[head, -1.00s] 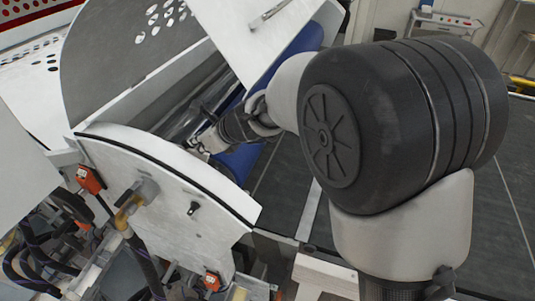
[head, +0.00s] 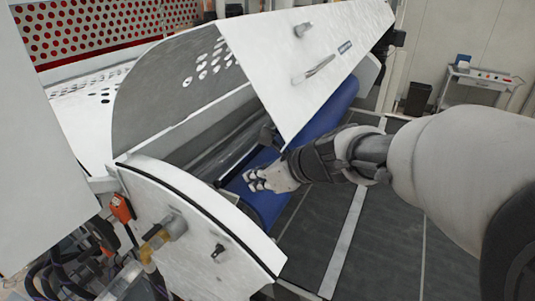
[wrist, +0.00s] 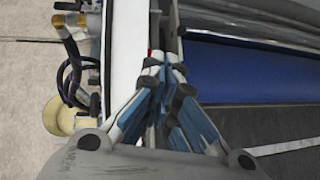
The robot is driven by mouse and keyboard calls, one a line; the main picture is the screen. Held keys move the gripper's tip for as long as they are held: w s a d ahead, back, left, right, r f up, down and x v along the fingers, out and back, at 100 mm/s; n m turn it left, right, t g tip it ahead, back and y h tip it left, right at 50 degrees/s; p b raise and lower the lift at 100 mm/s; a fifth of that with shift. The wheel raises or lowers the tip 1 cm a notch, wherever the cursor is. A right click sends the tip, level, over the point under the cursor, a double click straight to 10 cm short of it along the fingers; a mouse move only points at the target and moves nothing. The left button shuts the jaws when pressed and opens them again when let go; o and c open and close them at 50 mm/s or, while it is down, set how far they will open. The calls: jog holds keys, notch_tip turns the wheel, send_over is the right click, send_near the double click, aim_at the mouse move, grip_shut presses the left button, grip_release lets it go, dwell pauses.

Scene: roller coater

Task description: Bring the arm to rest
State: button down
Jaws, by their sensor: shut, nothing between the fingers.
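My gripper (head: 256,180) is at the end of my arm, which reaches in from the right in the head view.
The raised white cover (head: 310,70) hangs over the rollers, above my wrist. Valves and hoses (head: 90,260) crowd the lower left. A white cart (head: 478,85) and a dark bin (head: 418,98) stand at the back right.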

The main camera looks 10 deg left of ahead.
jog(key=s+d+f+n+h+b, duration=0.8)
jog(key=s+d+f+n+b, duration=1.6)
jog(key=s+f, duration=0.2)
jog(key=shift+f+g+b, duration=0.4)
jog(key=shift+f, duration=0.3)
jog(key=c, duration=2.4)
grip_release()
